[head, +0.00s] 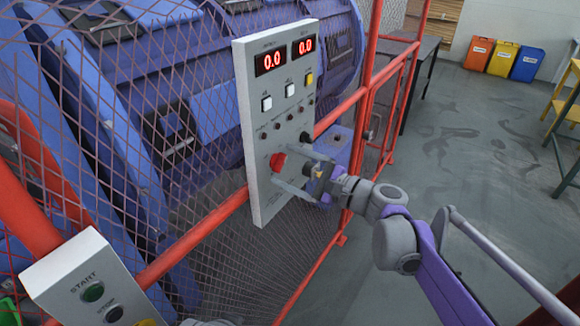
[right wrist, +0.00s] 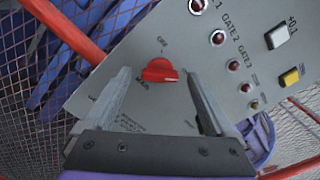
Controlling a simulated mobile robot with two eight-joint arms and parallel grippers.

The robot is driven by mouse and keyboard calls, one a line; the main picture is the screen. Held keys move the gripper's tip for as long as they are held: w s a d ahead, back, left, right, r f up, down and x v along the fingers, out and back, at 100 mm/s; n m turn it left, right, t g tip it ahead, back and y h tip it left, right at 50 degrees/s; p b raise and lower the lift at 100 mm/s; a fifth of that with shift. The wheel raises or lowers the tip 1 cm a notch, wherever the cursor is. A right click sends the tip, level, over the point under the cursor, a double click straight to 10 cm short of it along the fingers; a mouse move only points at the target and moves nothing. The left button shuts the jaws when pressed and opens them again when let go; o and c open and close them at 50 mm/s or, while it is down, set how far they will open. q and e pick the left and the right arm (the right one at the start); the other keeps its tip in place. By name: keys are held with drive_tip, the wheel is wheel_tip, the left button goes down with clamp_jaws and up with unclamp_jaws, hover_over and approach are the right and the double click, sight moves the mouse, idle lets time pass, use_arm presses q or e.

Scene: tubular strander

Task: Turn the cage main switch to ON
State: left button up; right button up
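The cage main switch is a red rotary knob (head: 278,161) low on the grey control panel (head: 265,210). In the right wrist view the red knob (right wrist: 160,70) has small printed labels around it, too small to read surely. My right gripper (head: 284,166) reaches the panel from the right. Its two fingers are open and stand on either side of the knob, with visible gaps; in the right wrist view the gripper (right wrist: 158,76) has the knob between its fingertips. I cannot tell whether the fingertips touch the panel.
The panel carries two red displays reading 0.0 (head: 270,61), push buttons (head: 266,103) and small lamps. A red rail (head: 205,235) and mesh guard front the blue machine. A START box (head: 90,280) is at lower left.

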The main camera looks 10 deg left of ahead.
drive_tip(key=v, duration=1)
drive_tip(key=shift+d+b, duration=0.35)
drive_tip(key=shift+b, duration=0.1)
drive_tip(key=shift+s, duration=0.15)
drive_tip(key=s+d+f+n+g+h+p, duration=0.1)
drive_tip(key=s+d+f+n+h, duration=0.25)
drive_tip(key=s+f, duration=0.25)
drive_tip(key=s+d+f+n+g+h, duration=0.1)
drive_tip(key=s+d+f+n+h, duration=0.1)
drive_tip(key=s+f+h, duration=0.3)
drive_tip(key=s+d+f+n+h+p, duration=0.1)
drive_tip(key=s+d+f+n+h, duration=0.3)
drive_tip(key=s+d+f, duration=0.2)
drive_tip(key=s+d+f+n+t+h, duration=0.1)
drive_tip(key=s+d+f+n+h, duration=0.2)
drive_tip(key=d, duration=0.6)
wheel_tip(320, 180, down, 3)
drive_tip(key=s+h, duration=0.1)
drive_tip(key=s, duration=0.2)
drive_tip(key=shift+d+n+p, duration=0.35)
